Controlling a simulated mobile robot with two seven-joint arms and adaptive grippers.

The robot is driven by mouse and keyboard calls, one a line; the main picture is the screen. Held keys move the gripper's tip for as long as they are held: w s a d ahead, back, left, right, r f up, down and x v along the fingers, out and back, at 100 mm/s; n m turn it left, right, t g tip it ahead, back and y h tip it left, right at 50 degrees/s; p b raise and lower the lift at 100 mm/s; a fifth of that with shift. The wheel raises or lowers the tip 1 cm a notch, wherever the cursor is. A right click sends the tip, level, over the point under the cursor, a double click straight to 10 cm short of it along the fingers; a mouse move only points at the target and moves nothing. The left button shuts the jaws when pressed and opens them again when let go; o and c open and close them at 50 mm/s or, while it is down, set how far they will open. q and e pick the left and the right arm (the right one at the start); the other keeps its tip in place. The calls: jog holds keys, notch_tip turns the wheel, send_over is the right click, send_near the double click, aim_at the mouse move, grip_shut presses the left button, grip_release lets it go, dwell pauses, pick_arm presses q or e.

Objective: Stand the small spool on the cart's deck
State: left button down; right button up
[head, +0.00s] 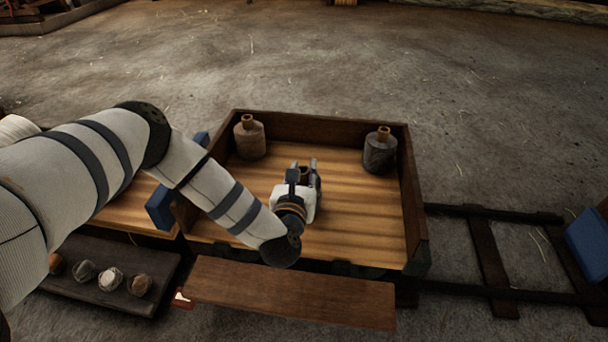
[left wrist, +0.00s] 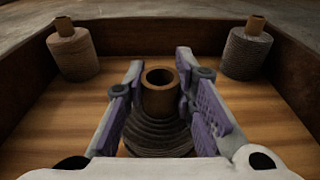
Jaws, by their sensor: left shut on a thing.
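The cart's wooden deck (head: 350,220) has dark side walls and lies in the middle of the head view. My left gripper (head: 304,172) is over the middle of the deck, shut on the small spool (left wrist: 158,95). The small spool has a hollow brown core and dark rope wound around its lower part. It looks upright between the fingers in the left wrist view. Its bottom is hidden, so I cannot tell whether it touches the deck. My right gripper is not in view.
A brownish spool (head: 250,140) stands in the deck's back left corner, and a dark grey spool (head: 380,153) near the back right. Clear deck lies around my gripper. A brown board (head: 290,292) runs along the front. A dark tray (head: 100,262) holds several small balls.

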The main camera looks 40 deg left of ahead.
pick_arm(q)
jog(key=shift+r, duration=0.15)
jog(key=shift+f, duration=0.2)
jog(key=c, duration=1.3)
grip_release()
jog(key=shift+c, duration=0.2)
jog(key=shift+r, duration=0.15)
jog(key=p+v, duration=0.4)
jog(key=v, duration=0.8)
